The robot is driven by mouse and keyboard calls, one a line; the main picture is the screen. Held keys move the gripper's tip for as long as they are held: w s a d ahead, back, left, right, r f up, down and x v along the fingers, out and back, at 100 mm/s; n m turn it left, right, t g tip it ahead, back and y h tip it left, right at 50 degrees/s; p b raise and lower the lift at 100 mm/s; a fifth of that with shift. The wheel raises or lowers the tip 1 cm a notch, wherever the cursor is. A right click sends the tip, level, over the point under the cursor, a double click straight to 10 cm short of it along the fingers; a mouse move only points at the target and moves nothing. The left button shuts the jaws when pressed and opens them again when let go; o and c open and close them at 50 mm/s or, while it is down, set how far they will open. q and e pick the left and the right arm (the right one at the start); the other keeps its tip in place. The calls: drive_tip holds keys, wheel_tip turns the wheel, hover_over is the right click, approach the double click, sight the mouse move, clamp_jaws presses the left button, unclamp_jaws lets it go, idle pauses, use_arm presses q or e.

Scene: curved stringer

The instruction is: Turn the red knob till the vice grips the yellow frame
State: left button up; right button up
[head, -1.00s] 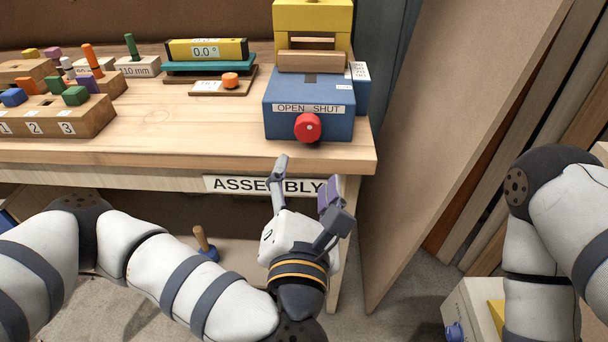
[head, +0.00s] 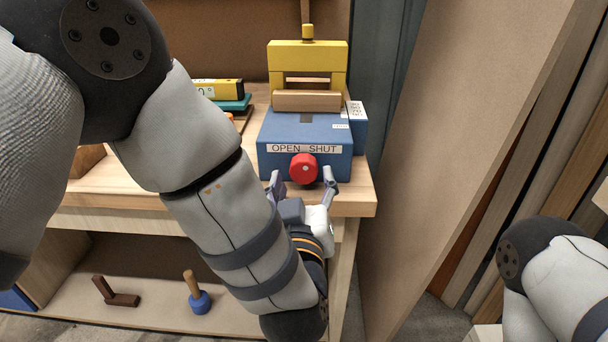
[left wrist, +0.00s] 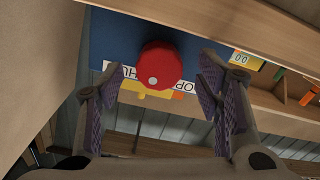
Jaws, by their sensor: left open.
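The blue vice box (head: 275,165) stands on the workbench, with an OPEN SHUT label above the red knob (head: 303,167) on its front. The yellow frame (head: 307,50) stands upright at the top of the vice, behind a wooden block (head: 307,101). My left gripper (head: 302,183) is open just in front of the knob, one finger at each side and slightly below it. In the left wrist view the knob (left wrist: 160,65) shows between the spread fingers, with no clear contact. Whether the vice touches the frame cannot be told. My right gripper is out of view.
The workbench (head: 105,185) has its front edge just below the vice. My left arm hides much of its left side. A yellow gauge (head: 222,89) lies left of the vice. A tall brown panel (head: 440,120) stands close on the right. A blue-headed mallet (head: 198,300) is on the lower shelf.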

use_arm(q)
drive_tip(key=shift+w, duration=1.45)
drive_tip(key=c, duration=1.2)
drive_tip(key=shift+o, duration=0.2)
drive_tip(key=shift+s+r+p, duration=0.1)
drive_tip(key=shift+r+p, duration=0.2)
drive_tip(key=shift+f+m, duration=0.3)
drive_tip(key=shift+m, duration=0.1)
drive_tip(key=o, duration=1.2)
drive_tip(key=shift+c, duration=0.2)
drive_tip(key=s, duration=1.2)
